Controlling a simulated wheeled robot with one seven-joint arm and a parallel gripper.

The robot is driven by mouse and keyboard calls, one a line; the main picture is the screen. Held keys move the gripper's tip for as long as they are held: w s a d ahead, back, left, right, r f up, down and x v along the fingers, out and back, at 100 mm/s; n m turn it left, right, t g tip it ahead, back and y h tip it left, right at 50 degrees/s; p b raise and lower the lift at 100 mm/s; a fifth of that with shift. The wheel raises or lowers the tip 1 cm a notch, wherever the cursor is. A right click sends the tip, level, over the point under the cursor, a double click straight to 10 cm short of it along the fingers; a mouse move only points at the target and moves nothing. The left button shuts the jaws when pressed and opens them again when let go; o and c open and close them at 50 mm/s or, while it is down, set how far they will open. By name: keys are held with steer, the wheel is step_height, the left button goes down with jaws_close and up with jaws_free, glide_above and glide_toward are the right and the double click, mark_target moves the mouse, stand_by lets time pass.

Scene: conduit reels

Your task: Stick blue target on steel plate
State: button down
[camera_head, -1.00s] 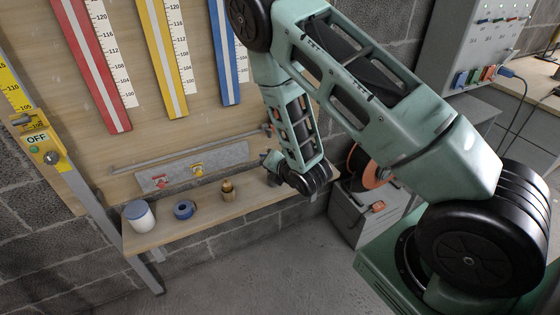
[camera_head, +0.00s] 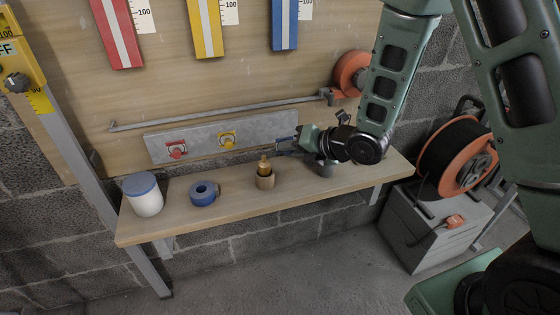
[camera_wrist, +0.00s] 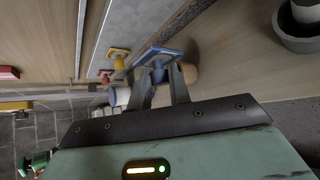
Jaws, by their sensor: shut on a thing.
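The steel plate (camera_head: 202,143) is a long grey strip against the wooden board, just above the shelf. A red target (camera_head: 176,150) sits on its left part and a yellow target (camera_head: 227,139) near its middle. My gripper (camera_wrist: 162,72) is shut on the blue target (camera_wrist: 158,54), a flat blue square at the fingertips. In the wrist view the plate (camera_wrist: 124,28) lies just beyond the blue target. In the head view my gripper (camera_head: 291,143) is at the plate's right end. I cannot tell whether the blue target touches the plate.
A grey rod (camera_head: 220,113) runs above the plate. An orange cable reel (camera_head: 455,157) stands at the right.

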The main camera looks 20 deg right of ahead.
steer(key=shift+w+a, duration=0.25)
steer(key=shift+w+f+p, duration=0.1)
steer(key=shift+w+p, duration=0.8)
steer(key=shift+w, duration=1.95)
steer(key=shift+b, duration=0.8)
steer(key=shift+w, duration=0.5)
stand_by(0.9)
steer(key=c, duration=0.7)
jaws_free()
steer(key=shift+c, duration=0.2)
steer(key=shift+s, duration=0.1)
steer(key=s+b, duration=0.4)
steer(key=s, duration=0.5)
